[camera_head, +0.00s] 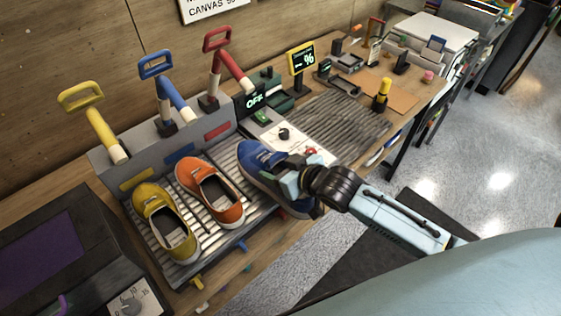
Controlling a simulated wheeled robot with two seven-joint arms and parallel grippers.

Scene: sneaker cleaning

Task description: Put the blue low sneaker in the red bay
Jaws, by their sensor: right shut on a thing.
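The blue low sneaker (257,162) is at the right end of the slatted rack (238,238), in front of the red plate (218,131) that marks the red bay. My right gripper (288,181) is shut on it from the right and hides much of its middle. A bit of the sneaker shows below the gripper. I cannot tell whether its sole rests fully on the slats. My left gripper is not in view.
A yellow shoe (163,222) and an orange shoe (210,192) stand on the rack to the left. Yellow, blue and red handles (216,40) rise behind.

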